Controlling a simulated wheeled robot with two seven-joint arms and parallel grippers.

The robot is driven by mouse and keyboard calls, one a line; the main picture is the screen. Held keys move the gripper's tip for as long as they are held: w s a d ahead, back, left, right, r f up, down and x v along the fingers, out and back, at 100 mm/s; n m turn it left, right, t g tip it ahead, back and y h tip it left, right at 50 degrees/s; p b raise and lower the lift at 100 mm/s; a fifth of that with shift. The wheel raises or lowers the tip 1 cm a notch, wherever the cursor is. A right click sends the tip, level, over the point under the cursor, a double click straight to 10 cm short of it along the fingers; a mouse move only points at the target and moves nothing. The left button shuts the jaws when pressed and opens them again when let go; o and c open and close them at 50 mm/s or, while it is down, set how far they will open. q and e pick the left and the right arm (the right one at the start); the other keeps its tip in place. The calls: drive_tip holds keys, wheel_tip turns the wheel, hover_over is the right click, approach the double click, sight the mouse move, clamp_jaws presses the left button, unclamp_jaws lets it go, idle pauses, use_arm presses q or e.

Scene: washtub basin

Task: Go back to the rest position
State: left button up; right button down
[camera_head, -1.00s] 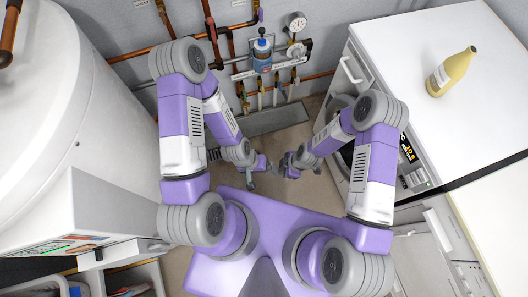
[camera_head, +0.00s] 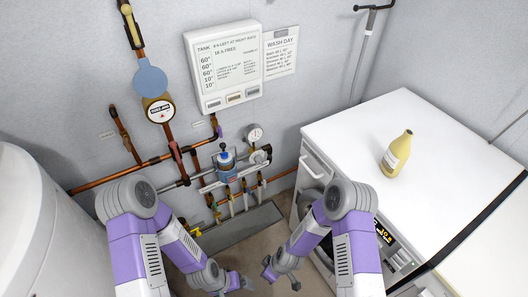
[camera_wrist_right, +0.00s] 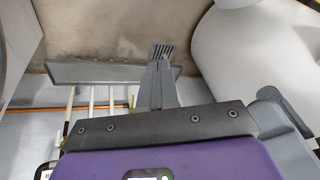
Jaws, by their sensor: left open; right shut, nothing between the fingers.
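My left gripper (camera_head: 246,283) is low in the head view, at the bottom edge, over the brown floor. It is small there; it is open and I see nothing held in it. My right gripper (camera_head: 267,273) is close beside it, to the right. In the right wrist view my right gripper (camera_wrist_right: 162,52) shows its grey fingers together, with nothing between them. Both arms are bent, with the forearms reaching down and inward in front of me.
A white washer-like cabinet (camera_head: 340,130) with a yellow bottle (camera_head: 397,153) on top stands at right. A white tank (camera_head: 30,230) stands at left. Copper pipes (camera_head: 120,178), a gauge (camera_head: 254,133) and a notice panel (camera_head: 225,65) are on the back wall. Floor between is clear.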

drive_tip(key=s+d+r+m, duration=0.5)
drive_tip(key=d+m, duration=0.4)
drive_tip(key=m, duration=0.4)
drive_tip(key=shift+s+r+m, duration=0.2)
drive_tip(key=shift+s+m, duration=0.2)
drive_tip(key=shift+s, duration=0.35)
